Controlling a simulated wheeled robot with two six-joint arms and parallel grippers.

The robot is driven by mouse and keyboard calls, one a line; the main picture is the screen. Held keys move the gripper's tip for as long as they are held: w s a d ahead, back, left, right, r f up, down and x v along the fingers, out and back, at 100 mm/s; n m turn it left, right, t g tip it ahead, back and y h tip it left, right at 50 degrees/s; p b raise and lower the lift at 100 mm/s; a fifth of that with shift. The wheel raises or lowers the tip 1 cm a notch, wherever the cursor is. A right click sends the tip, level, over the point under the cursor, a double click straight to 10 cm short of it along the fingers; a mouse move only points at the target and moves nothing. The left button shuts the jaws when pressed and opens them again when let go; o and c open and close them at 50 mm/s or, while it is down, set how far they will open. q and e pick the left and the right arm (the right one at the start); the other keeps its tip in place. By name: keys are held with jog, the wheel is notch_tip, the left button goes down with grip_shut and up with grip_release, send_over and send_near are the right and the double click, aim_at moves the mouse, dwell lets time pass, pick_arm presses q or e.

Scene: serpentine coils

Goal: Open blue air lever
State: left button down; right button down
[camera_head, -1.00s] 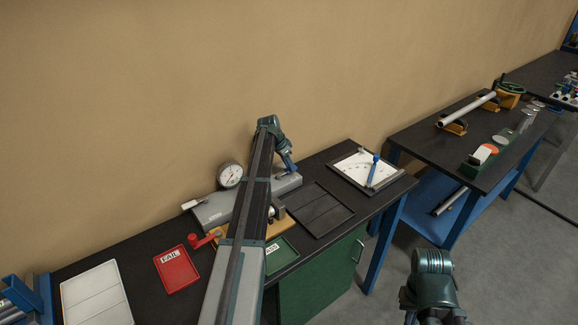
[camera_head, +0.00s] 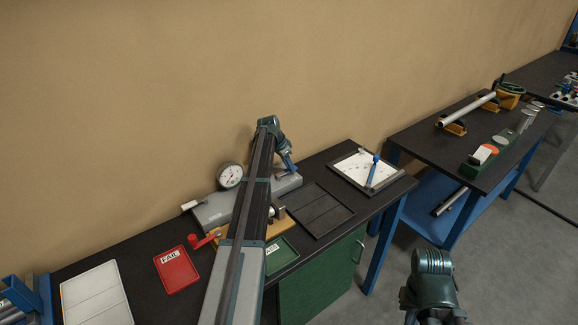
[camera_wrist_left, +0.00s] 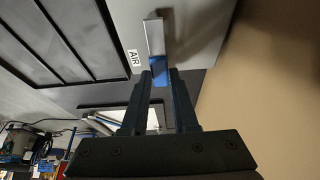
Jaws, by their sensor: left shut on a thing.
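The blue air lever (camera_wrist_left: 158,65) shows in the left wrist view, beside a white label reading AIR (camera_wrist_left: 134,61). Its blue grip lies between the fingers of my left gripper (camera_wrist_left: 160,80), which is shut on it. A pale metal piece (camera_wrist_left: 154,36) extends from the blue part. In the head view my left gripper (camera_head: 291,168) is at the right end of the grey housing (camera_head: 215,208), and the lever is mostly hidden there. My right arm shows at the lower right, but its fingertips are not clear.
A pressure gauge (camera_head: 230,176) stands behind the housing. A red FAIL tray (camera_head: 176,270), a green tray (camera_head: 281,254) and a black divided tray (camera_head: 320,210) lie on the dark bench. A white board with a blue pointer (camera_head: 373,170) is at the bench's right end.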

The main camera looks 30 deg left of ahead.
pick_arm(q)
jog(key=shift+d+m, duration=0.1)
jog(key=shift+m, duration=0.3)
jog(key=m, duration=0.1)
jog(key=d+m+h, duration=0.1)
jog(key=m, duration=0.1)
jog(key=shift+s+g, duration=0.4)
jog(key=m, duration=0.1)
jog(key=d+m, duration=0.1)
jog(key=shift+s+m+g+h, duration=0.3)
jog(key=shift+s+g+h, duration=0.1)
jog(key=shift+s+d+m+g, duration=0.2)
jog(key=shift+s+m+g, duration=0.25)
jog(key=shift+m, duration=0.75)
jog(key=shift+s+d+m+g+h, duration=0.1)
jog(key=shift+s+m+g+h, duration=0.2)
jog(key=shift+m, duration=0.5)
jog(key=shift+s+d+m+g+h, duration=0.1)
jog(key=shift+s+m+g, duration=0.25)
jog(key=shift+m, duration=0.45)
jog(key=shift+s, duration=0.1)
jog(key=c, duration=0.7)
grip_release()
